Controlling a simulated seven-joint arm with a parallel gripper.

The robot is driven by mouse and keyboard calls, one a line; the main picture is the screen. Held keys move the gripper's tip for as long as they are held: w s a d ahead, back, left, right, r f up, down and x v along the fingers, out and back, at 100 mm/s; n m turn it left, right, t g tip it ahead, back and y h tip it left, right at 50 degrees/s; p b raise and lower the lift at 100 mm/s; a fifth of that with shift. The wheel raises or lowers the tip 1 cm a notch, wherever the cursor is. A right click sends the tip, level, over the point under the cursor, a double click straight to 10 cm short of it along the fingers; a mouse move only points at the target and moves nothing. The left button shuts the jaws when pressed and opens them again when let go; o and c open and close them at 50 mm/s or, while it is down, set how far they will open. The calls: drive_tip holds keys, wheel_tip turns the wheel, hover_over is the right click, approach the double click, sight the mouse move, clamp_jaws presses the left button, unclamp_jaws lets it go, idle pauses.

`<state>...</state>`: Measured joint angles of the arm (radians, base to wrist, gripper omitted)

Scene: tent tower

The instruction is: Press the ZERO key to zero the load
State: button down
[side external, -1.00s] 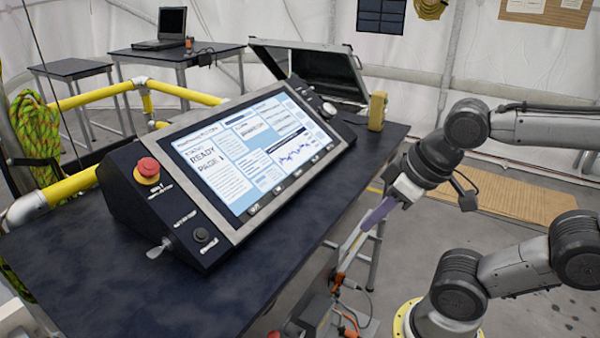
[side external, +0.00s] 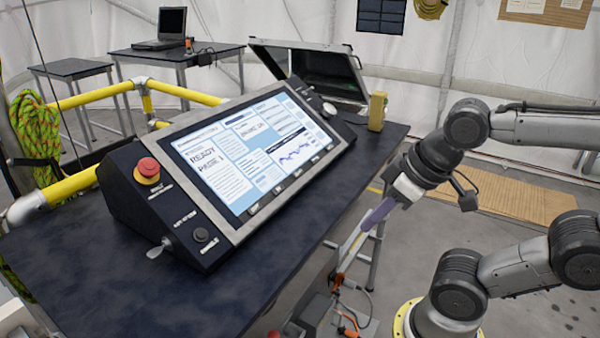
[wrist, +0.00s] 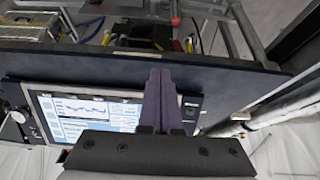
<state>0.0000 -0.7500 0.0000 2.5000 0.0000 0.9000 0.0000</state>
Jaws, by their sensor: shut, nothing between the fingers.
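The control console (side external: 130,195) stands on a dark table, its lit screen (side external: 250,150) showing READY, PAGE 1 and a blue graph. A row of keys (side external: 278,189) runs along the screen's lower edge. Their labels are too small to read, so I cannot tell which is ZERO. My gripper (side external: 366,226) is shut and empty, pointing down and left, apart from the console and beyond the table's right edge. In the wrist view my gripper's purple fingers (wrist: 160,71) lie together and cover part of the console, whose screen (wrist: 95,118) shows upside down.
A red mushroom button (side external: 148,167) and a small black knob (side external: 201,235) sit on the console's left end. An open case (side external: 310,75) and a yellow block (side external: 377,111) stand behind it. The dark table (side external: 240,295) is bare in front of the console.

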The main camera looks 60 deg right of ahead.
sight(298, 173)
idle(0.3)
drive_tip(key=w+d+r+n+t+h, duration=0.1)
drive_tip(key=w+d+r+n+t, duration=0.15)
drive_tip(key=w+r+t, duration=0.45)
drive_tip(key=w+d+r+n+t+h, duration=0.1)
drive_tip(key=w+d+r+n+t, duration=0.2)
drive_tip(key=w, duration=0.8)
drive_tip(key=d+f+m+h, duration=0.1)
drive_tip(key=d+f, duration=0.8)
drive_tip(key=d, duration=0.4)
drive_tip(key=shift+h, duration=0.3)
drive_tip(key=shift+w, duration=0.15)
drive_tip(key=shift+w+f, duration=0.85)
drive_tip(key=shift+f, duration=0.35)
drive_tip(key=shift+w+f, duration=0.8)
drive_tip(key=shift+f, duration=0.4)
drive_tip(key=shift+w+f, duration=0.85)
drive_tip(key=shift+f, duration=0.35)
